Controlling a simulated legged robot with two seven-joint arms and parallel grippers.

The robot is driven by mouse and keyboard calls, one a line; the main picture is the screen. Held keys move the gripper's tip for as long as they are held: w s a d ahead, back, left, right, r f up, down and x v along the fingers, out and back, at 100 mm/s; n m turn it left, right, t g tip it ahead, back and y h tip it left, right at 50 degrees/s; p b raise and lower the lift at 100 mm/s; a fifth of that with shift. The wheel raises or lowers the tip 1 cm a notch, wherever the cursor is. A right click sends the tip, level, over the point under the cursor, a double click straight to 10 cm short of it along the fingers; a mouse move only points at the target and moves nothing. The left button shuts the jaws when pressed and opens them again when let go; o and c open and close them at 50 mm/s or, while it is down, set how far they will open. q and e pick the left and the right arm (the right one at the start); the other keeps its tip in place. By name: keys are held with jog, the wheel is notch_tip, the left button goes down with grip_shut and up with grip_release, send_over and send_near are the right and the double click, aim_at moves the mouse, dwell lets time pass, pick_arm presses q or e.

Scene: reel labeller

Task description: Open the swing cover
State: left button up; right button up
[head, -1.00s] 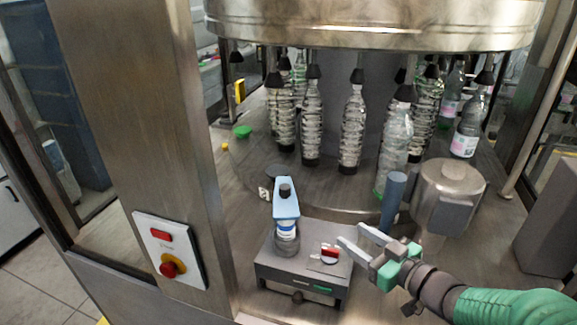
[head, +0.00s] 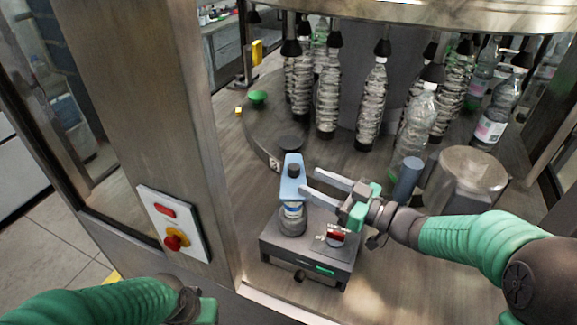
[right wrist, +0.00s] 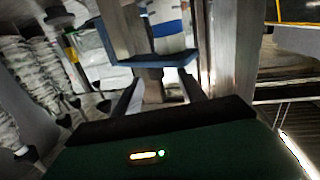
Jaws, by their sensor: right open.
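The blue swing cover (head: 292,180), with a black knob on top, sits above a round reel (head: 292,218) with a white and blue band on the grey labeller box (head: 270,248). My right gripper (head: 309,181) is open, its two pale fingers pointing left at the cover's right side. In the right wrist view the blue cover (right wrist: 150,62) lies just ahead of the two fingers, with the gap between them facing it. I cannot tell whether they touch it. My left gripper (head: 207,311) shows only a green part at the bottom edge; its fingers are out of frame.
A red switch (head: 336,235) is on the labeller box below my right gripper. A blue-grey post (head: 407,178) and a metal cylinder (head: 468,182) stand to the right. Several bottles (head: 371,105) hang behind. A steel pillar with a control panel (head: 173,222) is at left.

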aim_at(300, 171)
jog(key=x, duration=0.3)
jog(key=w+p+x, duration=0.1)
jog(key=x, duration=0.1)
jog(key=shift+w+d, duration=0.1)
jog(key=shift+d, duration=0.05)
jog(key=shift+w+a, duration=0.35)
jog(key=shift+w, duration=0.05)
jog(key=shift+a, duration=0.45)
jog(key=shift+a+f, duration=0.1)
jog(key=shift+a, duration=0.2)
jog(key=c, duration=0.4)
jog(key=shift+c, duration=1.2)
jog(key=shift+w+d, duration=0.15)
jog(key=shift+d, duration=0.1)
grip_shut()
pick_arm(q)
jog(key=shift+w+d+r, duration=0.15)
jog(key=shift+d+r, duration=0.05)
jog(key=shift+r, duration=0.25)
jog(key=shift+w+d+r, duration=0.1)
jog(key=shift+d+r, duration=0.1)
jog(key=shift+r, duration=0.2)
jog(key=shift+a, duration=0.1)
pick_arm(e)
jog(key=shift+f, duration=0.1)
